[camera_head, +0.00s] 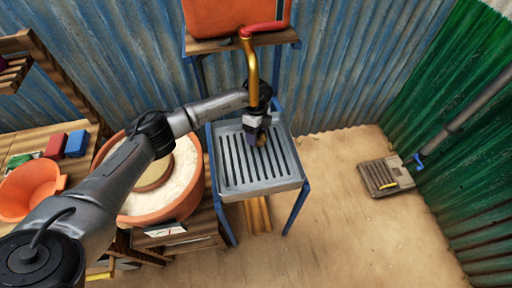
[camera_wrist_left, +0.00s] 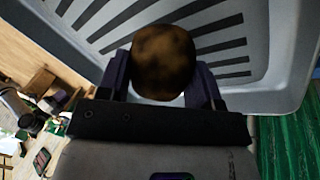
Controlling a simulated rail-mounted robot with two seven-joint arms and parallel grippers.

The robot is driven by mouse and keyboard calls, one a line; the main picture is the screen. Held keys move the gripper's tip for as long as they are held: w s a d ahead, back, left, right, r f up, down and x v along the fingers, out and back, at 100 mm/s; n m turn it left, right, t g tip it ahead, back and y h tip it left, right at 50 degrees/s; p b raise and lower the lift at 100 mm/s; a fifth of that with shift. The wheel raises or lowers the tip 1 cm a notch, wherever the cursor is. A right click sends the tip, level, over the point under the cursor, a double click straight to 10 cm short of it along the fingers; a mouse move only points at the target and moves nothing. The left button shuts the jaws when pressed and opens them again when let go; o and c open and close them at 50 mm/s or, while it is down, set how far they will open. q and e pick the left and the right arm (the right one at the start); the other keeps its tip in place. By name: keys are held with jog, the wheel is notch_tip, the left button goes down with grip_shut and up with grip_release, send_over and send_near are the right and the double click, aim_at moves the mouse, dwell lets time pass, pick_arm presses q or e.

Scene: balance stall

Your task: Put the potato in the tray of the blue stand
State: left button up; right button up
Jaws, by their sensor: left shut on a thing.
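The potato (camera_wrist_left: 163,62) is brown and roundish and sits between the two fingers of my left gripper (camera_wrist_left: 163,88) in the left wrist view. In the head view my left gripper (camera_head: 260,135) is over the grey slatted tray (camera_head: 284,178) of the blue stand (camera_head: 299,208), below the tap. The potato (camera_head: 261,140) shows there as a small brown patch at the fingertips. The tray (camera_wrist_left: 285,60) fills the background of the wrist view. I cannot tell whether the potato touches the slats. My right gripper is not in view.
A red and gold tap (camera_head: 252,65) hangs close above my left gripper, under an orange container (camera_head: 235,17). A large terracotta pot (camera_head: 190,205) with pale contents stands left of the tray. A wooden bench with an orange bowl (camera_head: 28,190) is farther left. The right floor is mostly clear.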

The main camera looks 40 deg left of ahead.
aim_at(256, 154)
pick_arm(q)
jog(key=shift+s+d+f, duration=0.4)
jog(key=shift+s+d, duration=0.05)
jog(key=shift+s, duration=0.1)
jog(key=shift+s+d+f, duration=0.8)
jog(key=shift+s+f, duration=0.2)
jog(key=shift+s, duration=0.05)
jog(key=shift+w, duration=0.1)
jog(key=o, duration=0.5)
jog(key=shift+f, duration=0.1)
jog(key=o, duration=0.5)
